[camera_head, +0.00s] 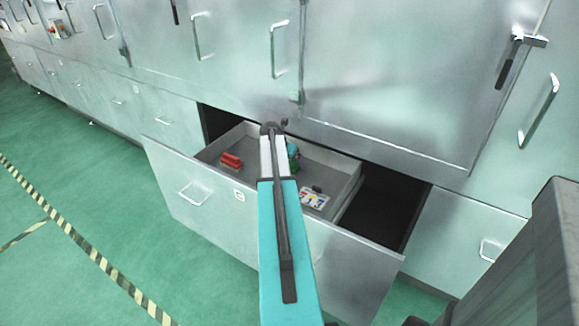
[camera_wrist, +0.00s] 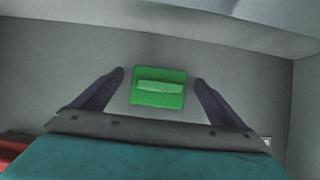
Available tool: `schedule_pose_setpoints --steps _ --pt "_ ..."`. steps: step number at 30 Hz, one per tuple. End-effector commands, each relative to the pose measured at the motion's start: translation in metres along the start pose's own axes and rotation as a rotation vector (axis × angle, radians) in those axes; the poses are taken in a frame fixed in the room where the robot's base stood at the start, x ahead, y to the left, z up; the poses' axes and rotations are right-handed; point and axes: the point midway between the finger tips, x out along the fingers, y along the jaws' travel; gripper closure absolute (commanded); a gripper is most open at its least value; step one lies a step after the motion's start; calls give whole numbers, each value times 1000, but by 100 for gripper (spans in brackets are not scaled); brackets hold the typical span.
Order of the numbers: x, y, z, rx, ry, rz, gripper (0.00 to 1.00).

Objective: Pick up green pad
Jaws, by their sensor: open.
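The green pad (camera_wrist: 158,98) lies flat on the grey drawer floor in the wrist view, a green block with a paler raised bar across it. My gripper (camera_wrist: 160,77) is open, with one dark finger to the left of the pad and one to the right. Gaps show between both fingers and the pad. In the head view a small part of the green pad (camera_head: 292,152) shows beside my arm; the arm hides the rest. Whether the fingers are down at the pad's height I cannot tell.
The pad is inside an open metal drawer (camera_head: 345,187). A red object (camera_head: 231,161) lies to the left in it. A card with coloured marks (camera_head: 314,199) and a small dark item (camera_head: 317,188) lie to the right. Cabinet doors with handles (camera_head: 279,48) rise behind.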

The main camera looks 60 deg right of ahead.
Motion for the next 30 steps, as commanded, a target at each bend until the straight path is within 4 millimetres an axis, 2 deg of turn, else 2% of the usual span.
schedule_pose_setpoints --steps 17,25,30 --pt "2 -1 0 1 0 0 8" --pt "2 -1 1 1 0 0 52" --pt "2 -1 1 1 -1 0 53"
